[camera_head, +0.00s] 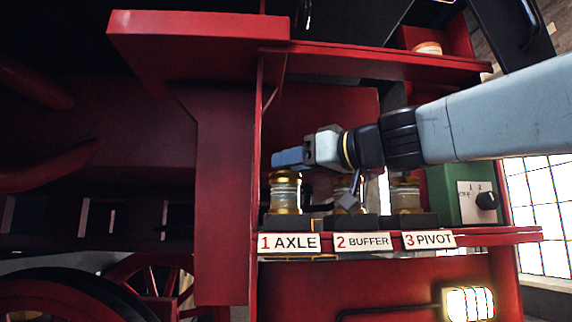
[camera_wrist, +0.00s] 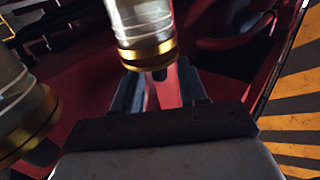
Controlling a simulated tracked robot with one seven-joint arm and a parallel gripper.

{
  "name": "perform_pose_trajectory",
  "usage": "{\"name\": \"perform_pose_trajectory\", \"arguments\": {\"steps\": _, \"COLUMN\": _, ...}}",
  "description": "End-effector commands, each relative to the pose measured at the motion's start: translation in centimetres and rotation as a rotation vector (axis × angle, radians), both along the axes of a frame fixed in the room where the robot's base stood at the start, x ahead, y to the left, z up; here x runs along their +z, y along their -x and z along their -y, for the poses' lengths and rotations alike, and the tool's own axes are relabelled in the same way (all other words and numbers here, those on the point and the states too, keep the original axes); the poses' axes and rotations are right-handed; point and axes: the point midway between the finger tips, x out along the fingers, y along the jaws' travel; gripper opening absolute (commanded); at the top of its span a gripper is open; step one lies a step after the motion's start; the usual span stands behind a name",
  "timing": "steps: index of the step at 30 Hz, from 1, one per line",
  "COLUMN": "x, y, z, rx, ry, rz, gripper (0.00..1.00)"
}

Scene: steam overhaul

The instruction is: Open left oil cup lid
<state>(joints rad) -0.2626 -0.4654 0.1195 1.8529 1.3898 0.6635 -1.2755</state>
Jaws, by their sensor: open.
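The left oil cup (camera_head: 285,194) is a clear glass cup with gold bands, standing upright above the "1 AXLE" label. My gripper (camera_head: 288,158) reaches in from the right and is just over its top, hiding part of the lid. In the wrist view, my gripper (camera_wrist: 158,82) has its two fingers apart.
The middle cup (camera_head: 345,190) over "2 BUFFER" and the right cup (camera_head: 405,194) over "3 PIVOT" share the red shelf (camera_head: 500,235). A green box with a dark dial (camera_head: 486,200) stands to the right. A red upright panel (camera_head: 224,200) borders the left.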

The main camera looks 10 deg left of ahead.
Motion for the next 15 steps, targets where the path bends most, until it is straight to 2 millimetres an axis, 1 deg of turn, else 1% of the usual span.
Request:
{"name": "perform_pose_trajectory", "arguments": {"steps": 1, "x": 0.0, "y": -0.3, "z": -0.5, "rx": -0.001, "ry": -0.001, "rz": -0.001, "gripper": 0.42}}
{"name": "perform_pose_trajectory", "arguments": {"steps": 6, "x": 0.0, "y": -1.0, "z": -1.5, "rx": -0.001, "ry": -0.001, "rz": -0.001, "gripper": 0.42}}
{"name": "perform_pose_trajectory", "arguments": {"steps": 15, "x": 0.0, "y": -1.1, "z": -1.7, "rx": -0.002, "ry": 0.000, "rz": 0.000, "gripper": 0.42}}
